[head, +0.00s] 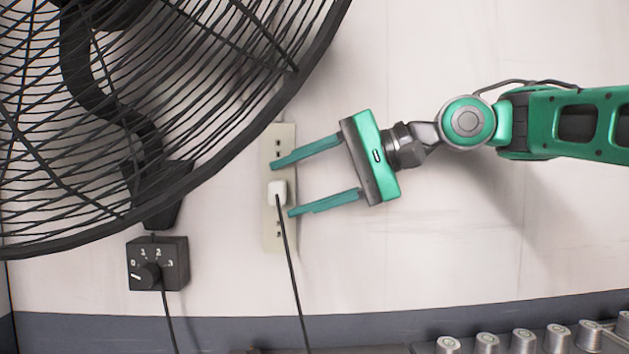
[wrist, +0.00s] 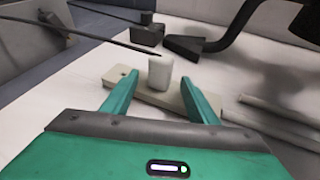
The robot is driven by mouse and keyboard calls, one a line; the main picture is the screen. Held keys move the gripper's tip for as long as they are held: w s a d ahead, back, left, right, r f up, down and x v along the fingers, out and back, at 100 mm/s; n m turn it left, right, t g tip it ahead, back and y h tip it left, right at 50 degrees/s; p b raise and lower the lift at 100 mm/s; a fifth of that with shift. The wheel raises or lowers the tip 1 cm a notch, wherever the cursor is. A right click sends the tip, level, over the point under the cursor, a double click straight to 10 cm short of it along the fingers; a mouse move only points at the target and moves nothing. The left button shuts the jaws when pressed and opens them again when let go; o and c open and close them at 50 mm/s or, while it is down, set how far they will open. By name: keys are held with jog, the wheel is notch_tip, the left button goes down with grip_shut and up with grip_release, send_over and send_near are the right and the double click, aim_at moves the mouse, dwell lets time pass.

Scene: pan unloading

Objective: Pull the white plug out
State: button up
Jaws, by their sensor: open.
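The white plug (head: 277,192) sits in the middle of a beige outlet strip (head: 271,240) on the wall, with a black cord hanging down from it. It also shows in the wrist view (wrist: 160,73), standing out from the strip (wrist: 150,97) just beyond my fingertips. My gripper (head: 281,189) is open and comes from the right, one finger above the plug's level and one below it. In the wrist view my gripper (wrist: 160,82) has a finger on each side of the plug, with gaps between. I cannot tell how far the tips are from the wall.
A large black fan (head: 130,110) fills the upper left, its rim close to the strip. A black dial box (head: 158,264) is on the wall below it. A row of metal knobs (head: 522,341) lines the lower right. The wall right of the strip is bare.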

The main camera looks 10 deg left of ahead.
jog(key=shift+x, duration=0.75)
jog(key=shift+f, duration=0.1)
jog(key=c, duration=1.2)
